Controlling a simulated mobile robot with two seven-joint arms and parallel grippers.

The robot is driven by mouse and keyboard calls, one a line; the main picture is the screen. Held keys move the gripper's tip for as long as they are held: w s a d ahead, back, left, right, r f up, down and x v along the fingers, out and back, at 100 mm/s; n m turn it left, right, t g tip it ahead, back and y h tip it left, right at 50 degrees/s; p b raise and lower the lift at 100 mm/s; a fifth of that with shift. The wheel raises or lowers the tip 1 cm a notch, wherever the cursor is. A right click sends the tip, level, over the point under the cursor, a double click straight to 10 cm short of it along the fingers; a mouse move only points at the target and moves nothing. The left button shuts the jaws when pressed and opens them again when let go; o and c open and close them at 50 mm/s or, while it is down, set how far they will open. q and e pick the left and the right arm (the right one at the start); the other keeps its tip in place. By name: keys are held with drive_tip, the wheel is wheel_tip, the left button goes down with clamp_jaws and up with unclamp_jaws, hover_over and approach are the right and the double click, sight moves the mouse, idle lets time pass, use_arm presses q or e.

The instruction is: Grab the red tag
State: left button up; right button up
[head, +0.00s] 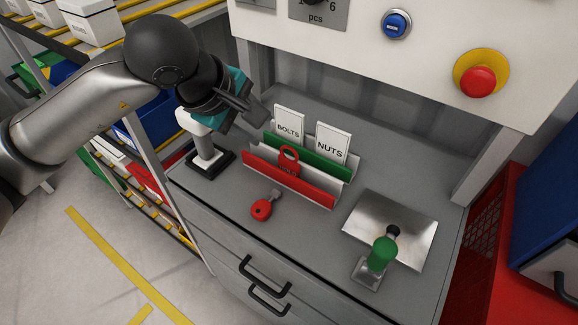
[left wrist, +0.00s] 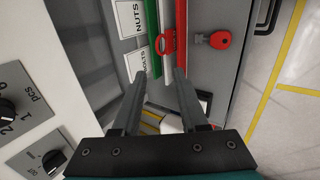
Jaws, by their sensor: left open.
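The red tag (head: 288,160) has a ring-shaped top and stands in the card holder between its red front strip (head: 262,178) and green back strip (head: 312,157). It also shows in the left wrist view (left wrist: 167,43), just beyond the fingertips. My left gripper (head: 250,104) is open and empty, above and to the left of the holder, apart from the tag. In the left wrist view its two fingers (left wrist: 160,74) point toward the holder with a clear gap between them. The tag's lower part is hidden in the holder. My right gripper is not in view.
White BOLTS (head: 289,124) and NUTS (head: 331,145) cards stand behind the tag. A red key-like item (head: 262,209) lies in front of the holder. A white stand (head: 205,147) is at left; a metal plate (head: 407,222) and green-knobbed lever (head: 382,252) are at right. A panel overhangs behind.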

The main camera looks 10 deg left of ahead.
use_arm(q)
approach(289, 150)
drive_tip(key=a+x, duration=0.1)
drive_tip(key=x, duration=0.2)
drive_tip(key=shift+d+x, duration=0.2)
drive_tip(key=shift+x, duration=0.8)
drive_tip(key=shift+d+x, duration=0.15)
drive_tip(key=shift+x, duration=0.9)
drive_tip(key=shift+d+x, duration=0.2)
drive_tip(key=shift+x, duration=0.8)
drive_tip(key=shift+r, duration=0.15)
clamp_jaws()
